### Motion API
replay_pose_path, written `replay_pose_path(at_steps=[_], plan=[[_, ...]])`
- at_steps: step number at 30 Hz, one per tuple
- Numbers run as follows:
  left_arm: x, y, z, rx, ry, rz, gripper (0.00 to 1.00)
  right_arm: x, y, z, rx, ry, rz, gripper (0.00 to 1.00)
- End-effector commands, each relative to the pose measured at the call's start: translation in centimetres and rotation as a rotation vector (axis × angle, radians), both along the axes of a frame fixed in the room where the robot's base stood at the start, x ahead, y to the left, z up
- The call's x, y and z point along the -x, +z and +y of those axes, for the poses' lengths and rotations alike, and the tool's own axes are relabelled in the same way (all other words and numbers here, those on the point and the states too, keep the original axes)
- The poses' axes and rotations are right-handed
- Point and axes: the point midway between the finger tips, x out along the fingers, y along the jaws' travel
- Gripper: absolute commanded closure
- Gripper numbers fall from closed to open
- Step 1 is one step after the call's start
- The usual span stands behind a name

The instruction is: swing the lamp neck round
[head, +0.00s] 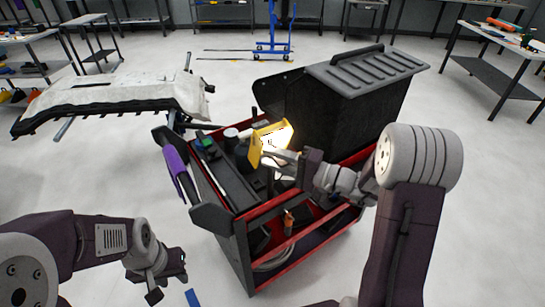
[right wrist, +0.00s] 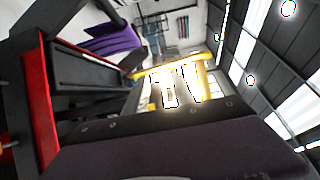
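The yellow work lamp (head: 268,143) stands over the red and black tool cart, with its bright face turned toward the right. Its yellow frame and glowing panel fill the middle of the right wrist view (right wrist: 172,84). The lamp's neck is mostly hidden behind my right gripper and the cart's clutter. My right gripper (head: 284,158) reaches in from the right, right beside the lamp head. Its fingertips are hard to make out, and I cannot tell whether it touches the lamp or neck. My left gripper (head: 168,276) hangs low at the lower left, empty, fingers apart.
The tool cart (head: 240,245) has a raised black ribbed lid (head: 368,66) behind the lamp.

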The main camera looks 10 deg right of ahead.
Motion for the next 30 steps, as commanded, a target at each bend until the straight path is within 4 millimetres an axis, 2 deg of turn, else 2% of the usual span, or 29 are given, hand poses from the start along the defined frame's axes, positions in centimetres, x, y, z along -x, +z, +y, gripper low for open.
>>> replay_pose_path(at_steps=[2,5,6,30], plan=[[0.0,-0.01,0.0,0.0,0.0,0.0,0.64,0.01,0.0,-0.02,0.0,0.0,0.0,0.69],[0.0,-0.01,0.0,0.0,0.0,0.0,0.64,0.02,0.0,-0.02,0.0,0.0,0.0,0.97],[0.0,-0.01,0.0,0.0,0.0,0.0,0.64,0.03,0.0,-0.02,0.0,0.0,0.0,1.0],[0.0,-0.02,0.0,0.0,0.0,0.0,0.64,0.06,-0.04,-0.01,0.001,0.001,0.001,1.0]])
